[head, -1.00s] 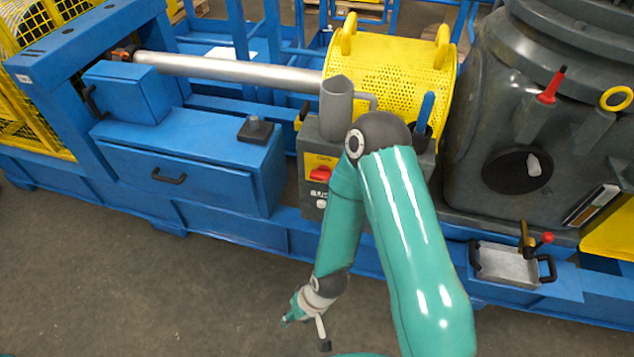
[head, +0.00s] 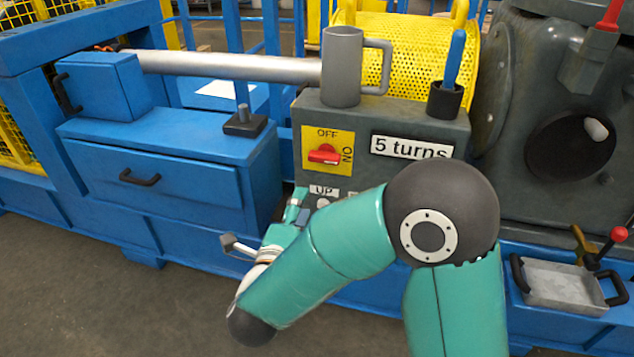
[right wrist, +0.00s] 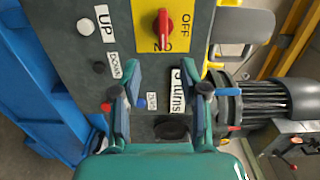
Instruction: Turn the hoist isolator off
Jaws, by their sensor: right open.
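The hoist isolator is a red rotary handle (head: 323,153) on a yellow plate (head: 341,165) marked OFF at the top and ON at the right. Its handle lies about level, in line with the ON mark. In the right wrist view the red handle (right wrist: 164,28) stands beyond the fingertips, free of them. My right gripper (head: 299,206) is below the plate in front of the grey control box, partly hidden by its own arm. In the right wrist view my right gripper (right wrist: 160,70) is open and empty, facing the panel. My left gripper is not in view.
A grey mug (head: 342,70) and a black cup with a blue-handled tool (head: 447,95) stand on the box (head: 400,115). A "5 turns" label (head: 411,147) is beside the isolator. UP and DOWN buttons are near my right gripper. A blue drawer cabinet (head: 165,175) stands left.

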